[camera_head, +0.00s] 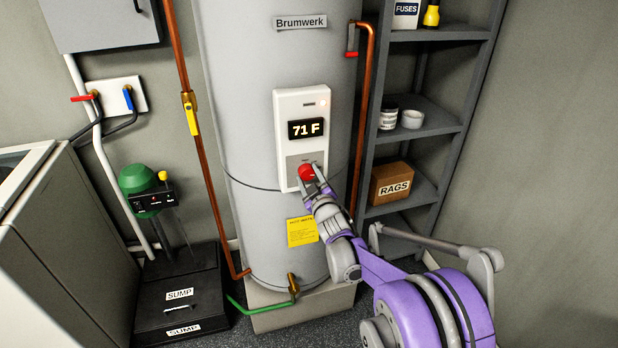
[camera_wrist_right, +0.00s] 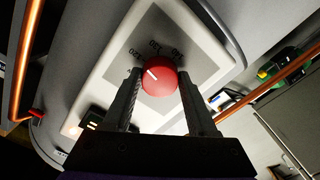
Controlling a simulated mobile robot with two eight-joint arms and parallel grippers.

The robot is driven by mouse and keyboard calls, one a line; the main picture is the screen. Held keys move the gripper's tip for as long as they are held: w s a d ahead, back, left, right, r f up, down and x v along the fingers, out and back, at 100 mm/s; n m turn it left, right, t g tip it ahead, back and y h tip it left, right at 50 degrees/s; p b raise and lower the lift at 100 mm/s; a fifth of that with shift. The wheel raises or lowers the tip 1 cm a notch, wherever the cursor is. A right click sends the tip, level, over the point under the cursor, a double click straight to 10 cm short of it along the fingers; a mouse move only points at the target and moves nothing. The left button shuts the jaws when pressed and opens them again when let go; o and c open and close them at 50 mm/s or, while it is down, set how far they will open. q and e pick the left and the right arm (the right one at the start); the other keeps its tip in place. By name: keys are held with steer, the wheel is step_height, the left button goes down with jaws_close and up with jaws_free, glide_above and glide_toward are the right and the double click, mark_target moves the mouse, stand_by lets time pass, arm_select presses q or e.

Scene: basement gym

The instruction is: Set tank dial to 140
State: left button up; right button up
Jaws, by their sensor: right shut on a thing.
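The tank dial is a round red knob (camera_head: 306,172) low on the white control panel (camera_head: 287,105) of the grey Brumwerk tank (camera_head: 230,80). The panel's display (camera_head: 306,129) reads 71 F. My right gripper (camera_head: 315,182) is shut on the knob. In the wrist view its two fingers stand on either side of the red knob (camera_wrist_right: 160,78). A white mark on the knob points to the upper left in that view. My left gripper is not in view.
Copper pipes run on both sides of the tank, with a yellow-handled valve (camera_head: 191,115) on the left one. A grey shelf (camera_head: 430,125) with a RAGS box (camera_head: 391,183) stands at the right. A black sump unit (camera_head: 180,290) is on the floor at the left.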

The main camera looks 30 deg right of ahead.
steer(key=m, duration=0.4)
steer(key=shift+m, duration=0.4)
steer(key=m, duration=0.3)
steer(key=shift+m, duration=0.3)
steer(key=m, duration=0.4)
steer(key=shift+a, duration=0.1)
steer(key=shift+m, duration=2)
steer(key=o, duration=1.4)
steer(key=shift+c, duration=0.2)
steer(key=shift+s, duration=0.1)
